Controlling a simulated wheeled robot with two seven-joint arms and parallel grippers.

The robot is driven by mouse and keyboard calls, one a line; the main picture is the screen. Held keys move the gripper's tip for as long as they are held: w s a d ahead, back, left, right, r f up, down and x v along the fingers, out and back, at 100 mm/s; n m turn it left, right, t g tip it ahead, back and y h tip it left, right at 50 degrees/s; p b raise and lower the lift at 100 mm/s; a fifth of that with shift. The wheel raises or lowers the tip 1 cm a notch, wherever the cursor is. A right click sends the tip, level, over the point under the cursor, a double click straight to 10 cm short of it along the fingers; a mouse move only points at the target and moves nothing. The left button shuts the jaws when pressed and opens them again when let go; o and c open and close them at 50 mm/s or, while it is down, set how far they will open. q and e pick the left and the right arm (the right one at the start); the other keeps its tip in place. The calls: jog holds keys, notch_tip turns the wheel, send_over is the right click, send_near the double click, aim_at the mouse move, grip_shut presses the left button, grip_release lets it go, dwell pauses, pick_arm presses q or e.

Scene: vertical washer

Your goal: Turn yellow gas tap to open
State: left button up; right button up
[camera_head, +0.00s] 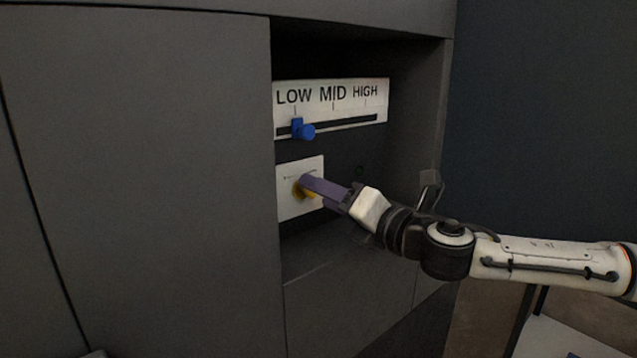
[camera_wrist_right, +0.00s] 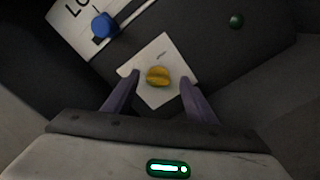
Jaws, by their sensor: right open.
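The yellow gas tap (camera_head: 300,189) sits on a white plate (camera_head: 290,206) on the panel inside the recess. It is partly hidden behind my right gripper in the head view. In the right wrist view the yellow tap (camera_wrist_right: 158,76) is fully visible on the white plate (camera_wrist_right: 158,52), between the finger lines and ahead of them. My right gripper (camera_head: 308,184) has purple fingers and reaches in from the right. In the right wrist view the right gripper (camera_wrist_right: 158,80) is open, with a finger on each side of the tap and visible gaps. My left gripper is not in view.
Above the tap, a blue slider knob (camera_head: 304,130) sits at LOW on a white scale panel (camera_head: 375,90). A green button (camera_wrist_right: 236,20) is on the dark panel to the right. The grey cabinet front (camera_head: 140,180) and recess walls surround the area.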

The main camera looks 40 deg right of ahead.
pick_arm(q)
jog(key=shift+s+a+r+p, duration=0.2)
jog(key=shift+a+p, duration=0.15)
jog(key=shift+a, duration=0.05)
pick_arm(e)
jog(key=shift+w+a, duration=0.25)
jog(key=shift+w, duration=0.5)
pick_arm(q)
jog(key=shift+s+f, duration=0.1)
pick_arm(e)
jog(key=c, duration=1.1)
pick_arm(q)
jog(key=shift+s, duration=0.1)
